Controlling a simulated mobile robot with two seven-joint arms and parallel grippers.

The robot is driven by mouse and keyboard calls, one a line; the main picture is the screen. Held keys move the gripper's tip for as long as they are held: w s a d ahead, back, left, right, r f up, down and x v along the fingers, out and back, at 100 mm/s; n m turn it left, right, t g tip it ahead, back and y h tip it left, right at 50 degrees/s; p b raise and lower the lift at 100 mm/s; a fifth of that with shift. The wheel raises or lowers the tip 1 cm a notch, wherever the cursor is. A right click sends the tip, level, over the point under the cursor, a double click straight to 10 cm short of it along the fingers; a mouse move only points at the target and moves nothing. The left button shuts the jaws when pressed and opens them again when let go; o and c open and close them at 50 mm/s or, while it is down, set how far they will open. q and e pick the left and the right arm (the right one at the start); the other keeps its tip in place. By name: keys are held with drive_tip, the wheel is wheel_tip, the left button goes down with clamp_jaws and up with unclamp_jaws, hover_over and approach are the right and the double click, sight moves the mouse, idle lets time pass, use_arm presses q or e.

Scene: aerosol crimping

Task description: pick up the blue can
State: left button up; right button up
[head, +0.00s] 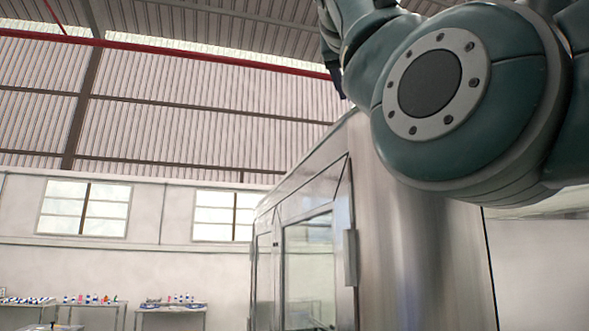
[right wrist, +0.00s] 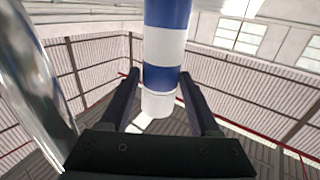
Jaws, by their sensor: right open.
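The blue can (right wrist: 166,76) shows in the right wrist view as a cylinder with blue and white bands and a white end. It runs from the top edge down to between my fingers, and its far end is cut off by the frame. My right gripper (right wrist: 158,77) is open, with one dark finger on each side of the can. I cannot tell whether either finger touches it. In the head view a teal arm joint of mine fills the upper right, and the can does not show. My left gripper is not in view.
A large steel cabinet (head: 420,255) with glass doors stands close at centre right in the head view. Tables (head: 175,309) with small coloured items stand far back left. A shiny metal cylinder (right wrist: 38,85) stands left in the right wrist view.

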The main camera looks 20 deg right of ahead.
clamp_jaws()
idle(0.5)
